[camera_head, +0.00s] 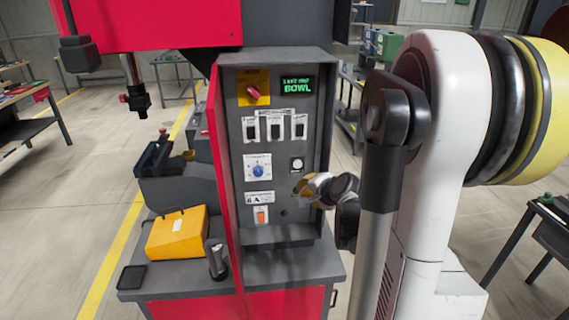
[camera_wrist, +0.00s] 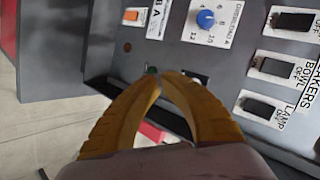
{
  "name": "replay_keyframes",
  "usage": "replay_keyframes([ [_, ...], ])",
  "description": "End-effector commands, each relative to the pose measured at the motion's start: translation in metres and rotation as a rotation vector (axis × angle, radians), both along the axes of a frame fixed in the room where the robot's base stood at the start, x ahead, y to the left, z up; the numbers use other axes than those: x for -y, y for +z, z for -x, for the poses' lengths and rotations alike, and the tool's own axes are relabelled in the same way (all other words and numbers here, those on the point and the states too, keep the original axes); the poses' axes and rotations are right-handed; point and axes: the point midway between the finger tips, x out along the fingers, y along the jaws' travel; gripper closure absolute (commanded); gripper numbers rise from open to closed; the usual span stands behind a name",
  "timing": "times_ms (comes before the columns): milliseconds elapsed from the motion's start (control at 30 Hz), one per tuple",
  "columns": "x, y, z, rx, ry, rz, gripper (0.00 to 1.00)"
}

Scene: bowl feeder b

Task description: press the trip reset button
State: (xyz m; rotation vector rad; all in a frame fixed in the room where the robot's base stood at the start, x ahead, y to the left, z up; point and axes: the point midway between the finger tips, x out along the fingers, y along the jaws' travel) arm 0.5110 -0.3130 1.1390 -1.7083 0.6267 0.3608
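The grey control panel (camera_head: 278,150) faces me at centre in the head view. A pale round button on a dark square plate (camera_head: 297,164) sits right of the blue knob; I cannot read its label. My gripper (camera_head: 304,187) is just below it, in front of the panel's lower right. In the wrist view my yellow fingers (camera_wrist: 160,78) are closed tip to tip and hold nothing visible. A small green round part (camera_wrist: 152,70) shows just behind the tips, and a white plate (camera_wrist: 195,77) is partly hidden by the right finger. Contact cannot be told.
The blue knob (camera_head: 258,170), orange rocker (camera_head: 261,215), several breaker switches (camera_head: 275,128) and red rotary switch (camera_head: 257,93) share the panel. A display (camera_head: 297,86) shows "BOWL" in green. A yellow case (camera_head: 177,233) lies on the bench at left.

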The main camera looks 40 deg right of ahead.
Motion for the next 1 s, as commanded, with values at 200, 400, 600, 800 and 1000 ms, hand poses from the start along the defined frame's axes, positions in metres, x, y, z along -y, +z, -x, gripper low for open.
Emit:
replay_keyframes([
  [200, 0.000, 0.000, 0.000, -0.002, 0.002, 0.001, 1.00],
  [400, 0.005, 0.000, -0.011, -0.002, 0.004, 0.002, 1.00],
  [600, 0.020, 0.000, -0.034, -0.003, 0.003, 0.002, 1.00],
  [800, 0.034, 0.000, -0.057, -0.002, 0.004, 0.002, 1.00],
  [1000, 0.042, 0.000, -0.071, -0.002, 0.004, 0.002, 1.00],
])
